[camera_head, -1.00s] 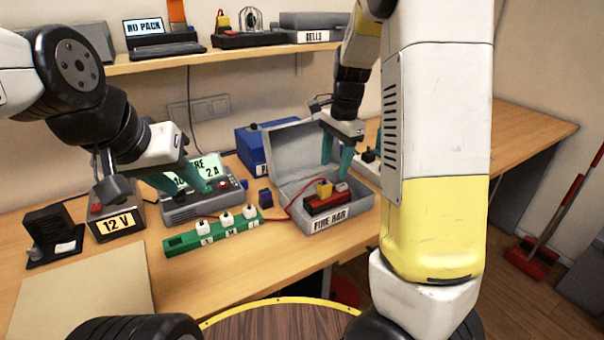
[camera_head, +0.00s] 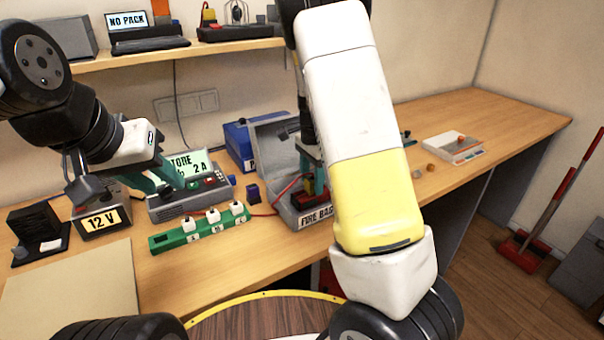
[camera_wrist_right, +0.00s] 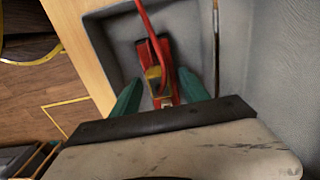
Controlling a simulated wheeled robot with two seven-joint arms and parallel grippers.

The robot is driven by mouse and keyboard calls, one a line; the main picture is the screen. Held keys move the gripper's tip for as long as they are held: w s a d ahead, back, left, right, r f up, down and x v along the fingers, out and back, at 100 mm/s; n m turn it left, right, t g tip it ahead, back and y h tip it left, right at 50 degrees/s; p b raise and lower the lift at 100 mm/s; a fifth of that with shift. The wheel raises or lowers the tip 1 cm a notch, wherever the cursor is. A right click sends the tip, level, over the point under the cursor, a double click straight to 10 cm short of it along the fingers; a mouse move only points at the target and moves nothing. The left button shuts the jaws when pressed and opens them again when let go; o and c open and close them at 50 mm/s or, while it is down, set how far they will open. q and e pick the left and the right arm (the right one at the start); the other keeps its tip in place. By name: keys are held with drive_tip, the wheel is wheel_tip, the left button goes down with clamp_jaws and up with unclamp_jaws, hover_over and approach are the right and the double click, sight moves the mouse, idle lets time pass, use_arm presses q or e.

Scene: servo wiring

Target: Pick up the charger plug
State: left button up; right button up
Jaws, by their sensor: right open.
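A red battery pack (camera_wrist_right: 166,60) lies in the open grey fire bag box (camera_head: 312,226). A yellow plug (camera_wrist_right: 154,78), which I take for the charger plug, sits at the pack with a red cable (camera_wrist_right: 148,25) running from it. My right gripper (camera_wrist_right: 161,84) is open, its green fingers on either side of the yellow plug; I cannot tell whether they touch it. In the head view my right arm hides most of that gripper and part of the box. My left gripper (camera_head: 172,182) is over the grey charger (camera_head: 160,207); its finger gap is unclear.
A green board (camera_head: 200,230) with several white plugs lies in front of the charger. A 12 V box (camera_head: 100,222) stands left, a blue box (camera_head: 240,143) behind. A small white scale-like device (camera_head: 453,148) lies right; the table around it is largely clear.

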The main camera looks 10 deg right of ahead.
sight(311, 180)
drive_tip(key=shift+c, duration=0.4)
clamp_jaws()
drive_tip(key=shift+r, duration=0.1)
drive_tip(key=shift+r, duration=0.45)
drive_tip(key=r, duration=0.2)
drive_tip(key=shift+s+a+r, duration=0.3)
drive_tip(key=shift+s, duration=0.1)
drive_tip(key=s+a, duration=0.3)
drive_tip(key=s, duration=0.3)
drive_tip(key=s+a+r, duration=0.1)
drive_tip(key=s+a, duration=0.3)
drive_tip(key=s, duration=0.3)
drive_tip(key=shift+s+r, duration=0.15)
drive_tip(key=shift+s, duration=0.1)
